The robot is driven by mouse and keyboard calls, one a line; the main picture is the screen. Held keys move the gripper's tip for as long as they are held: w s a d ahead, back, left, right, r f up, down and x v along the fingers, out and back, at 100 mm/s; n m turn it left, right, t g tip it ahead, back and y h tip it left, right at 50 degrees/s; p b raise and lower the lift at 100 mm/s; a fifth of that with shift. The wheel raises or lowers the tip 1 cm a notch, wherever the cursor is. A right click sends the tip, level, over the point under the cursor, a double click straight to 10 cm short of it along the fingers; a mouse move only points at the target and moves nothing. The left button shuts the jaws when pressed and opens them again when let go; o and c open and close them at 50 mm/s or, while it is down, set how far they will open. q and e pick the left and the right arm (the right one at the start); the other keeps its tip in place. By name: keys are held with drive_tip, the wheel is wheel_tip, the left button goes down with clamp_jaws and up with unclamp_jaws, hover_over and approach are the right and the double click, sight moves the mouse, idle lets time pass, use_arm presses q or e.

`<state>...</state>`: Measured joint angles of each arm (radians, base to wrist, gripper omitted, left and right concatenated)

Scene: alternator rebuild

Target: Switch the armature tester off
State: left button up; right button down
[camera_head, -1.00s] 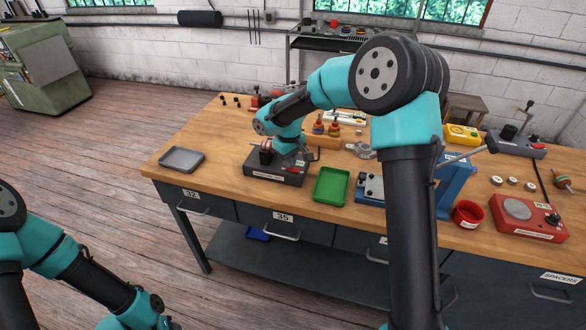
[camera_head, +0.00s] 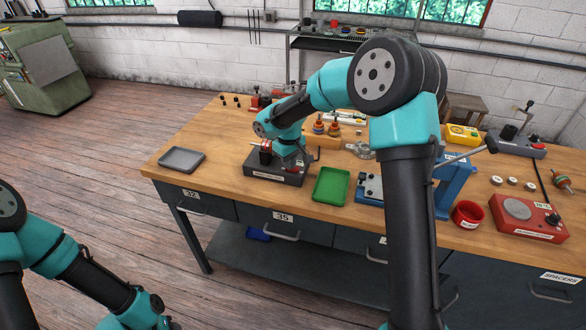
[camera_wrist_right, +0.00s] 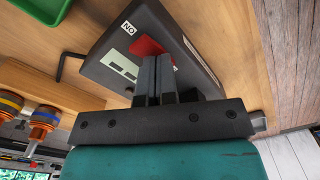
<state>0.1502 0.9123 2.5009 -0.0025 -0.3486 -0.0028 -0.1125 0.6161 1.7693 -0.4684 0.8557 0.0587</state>
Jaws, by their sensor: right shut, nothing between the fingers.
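The armature tester, a dark box (camera_head: 262,170), sits near the front edge of the bench, between a grey tray and a green tray. In the right wrist view its top face (camera_wrist_right: 105,58) shows a red switch (camera_wrist_right: 146,46), an ON label (camera_wrist_right: 128,27) and a pale label panel (camera_wrist_right: 122,66). My right gripper (camera_wrist_right: 156,62) is shut and empty. Its fingertips are over the tester at the red switch and partly cover it; I cannot tell whether they touch. My left arm shows at the lower left of the head view, but its fingers are out of frame.
The grey tray (camera_head: 181,151) lies left of the tester and the green tray (camera_head: 342,172) right of it. A hex key (camera_wrist_right: 68,62) lies beside the tester. A blue press (camera_head: 455,185), a red cup (camera_head: 468,208) and a red device (camera_head: 548,224) stand farther right.

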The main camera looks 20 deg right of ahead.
drive_tip(key=shift+r, duration=3.4)
drive_tip(key=s+a+f+n+t+y, duration=0.1)
drive_tip(key=s+a+f+n+y, duration=0.15)
drive_tip(key=a+f, duration=0.6)
drive_tip(key=s+a+f+n+y, duration=0.15)
drive_tip(key=s+a+f, duration=0.25)
drive_tip(key=a+f, duration=0.5)
drive_tip(key=s+d+f+m, duration=0.5)
drive_tip(key=s+d+f, duration=0.2)
drive_tip(key=s, duration=0.3)
drive_tip(key=s+d+f+m, duration=0.5)
drive_tip(key=s+d+f, duration=0.2)
drive_tip(key=s+f, duration=0.2)
drive_tip(key=shift+s+d+f, duration=0.15)
drive_tip(key=shift+s+d, duration=0.25)
drive_tip(key=shift+s, duration=0.85)
